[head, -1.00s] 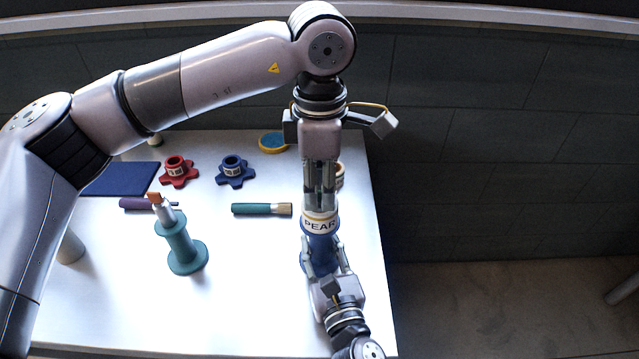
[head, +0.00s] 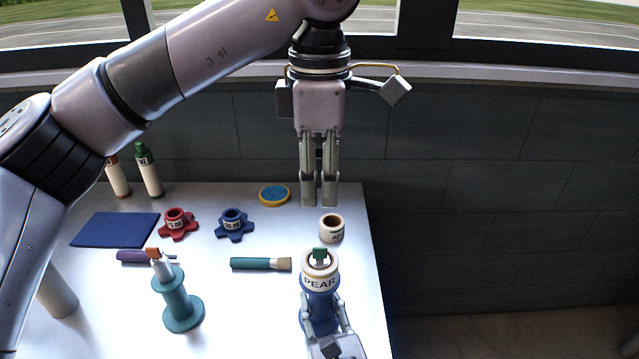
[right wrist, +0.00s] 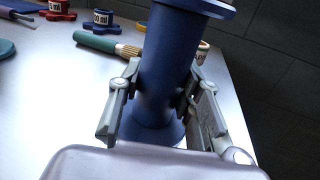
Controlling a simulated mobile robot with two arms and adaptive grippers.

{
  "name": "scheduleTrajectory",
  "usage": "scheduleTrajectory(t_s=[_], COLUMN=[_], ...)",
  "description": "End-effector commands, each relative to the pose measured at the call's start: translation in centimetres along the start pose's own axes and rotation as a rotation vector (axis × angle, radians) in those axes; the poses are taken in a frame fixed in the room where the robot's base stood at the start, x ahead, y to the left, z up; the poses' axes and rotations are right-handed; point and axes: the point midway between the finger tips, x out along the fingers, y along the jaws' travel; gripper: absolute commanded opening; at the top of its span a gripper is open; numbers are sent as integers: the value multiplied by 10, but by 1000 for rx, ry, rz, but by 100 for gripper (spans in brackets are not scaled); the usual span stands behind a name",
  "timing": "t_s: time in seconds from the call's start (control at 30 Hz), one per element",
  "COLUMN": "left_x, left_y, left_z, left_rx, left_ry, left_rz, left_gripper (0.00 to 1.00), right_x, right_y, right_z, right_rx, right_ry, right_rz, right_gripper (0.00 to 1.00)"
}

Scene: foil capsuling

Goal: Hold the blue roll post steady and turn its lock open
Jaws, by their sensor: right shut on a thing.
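The blue roll post (head: 318,307) stands upright near the table's right front. A white roll marked PEAR (head: 320,283) sits around its upper part, and a small green lock (head: 319,254) shows at the top; I cannot tell its turn. My right gripper (head: 322,318) is shut on the post's blue body below the roll. In the right wrist view the fingers (right wrist: 155,108) lie on both sides of the blue shaft (right wrist: 165,72), above its base flange. My left gripper (head: 320,200) hangs above and behind the post, fingers down, slightly apart and empty, clear of the lock.
A teal post (head: 178,300) with an orange lock stands left. A loose pale roll (head: 331,229) sits just behind the blue post. A brush (head: 262,264), a blue star knob (head: 234,226), a red one (head: 177,225) and a blue mat (head: 115,230) lie left. The table's right edge is close.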

Motion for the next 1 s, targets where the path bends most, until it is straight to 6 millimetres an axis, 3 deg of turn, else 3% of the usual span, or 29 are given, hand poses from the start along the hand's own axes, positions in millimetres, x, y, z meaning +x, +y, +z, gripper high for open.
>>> scheduleTrajectory(t_s=[0.13,0.17,0.5,0.83,1.0], left_x=[0,0,1,1,1], left_y=[0,0,0,0,0], left_z=[0,0,0,0,0], left_rx=[0,0,0,0,0], left_ry=[0,0,0,0,0], left_rz=[0,0,0,0,0], left_gripper=[25,25,25,25,25], right_x=[0,0,0,-2,-20], right_y=[0,0,0,0,0], right_z=[-1,-1,0,0,-2], right_rx=[0,0,0,0,1], right_ry=[2,2,1,1,4], right_rz=[0,0,0,0,0], right_gripper=[0,33,56,56,56])
